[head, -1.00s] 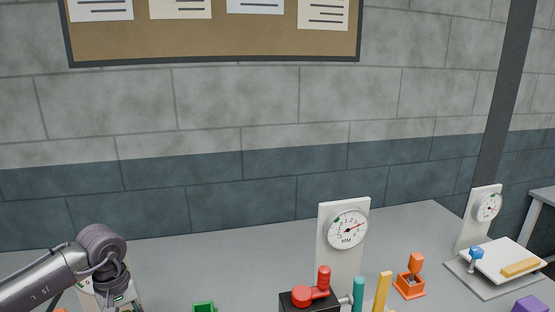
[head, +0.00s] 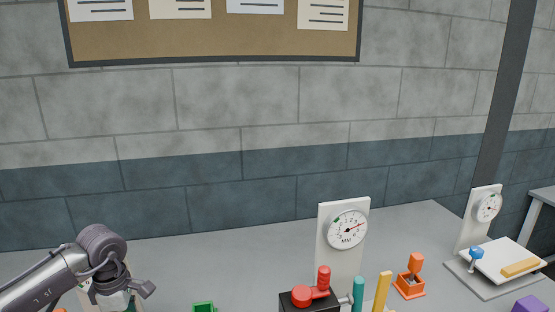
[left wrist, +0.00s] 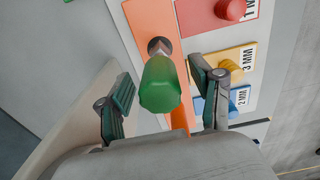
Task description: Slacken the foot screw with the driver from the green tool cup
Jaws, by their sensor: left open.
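My left gripper (left wrist: 160,88) is open, its two green-padded fingers on either side of a green faceted handle (left wrist: 160,85). The handle has a dark metal collar and stands before an orange strip; gaps show between it and both fingers. In the head view my left gripper (head: 122,294) is at the lower left, partly cut off. A small green open-topped holder (head: 204,307), perhaps the tool cup, is cut by the bottom edge. I cannot make out the foot screw. My right gripper is not in view.
An orange clamp-like piece (head: 410,278) and a second gauge (head: 487,208) are to the right.

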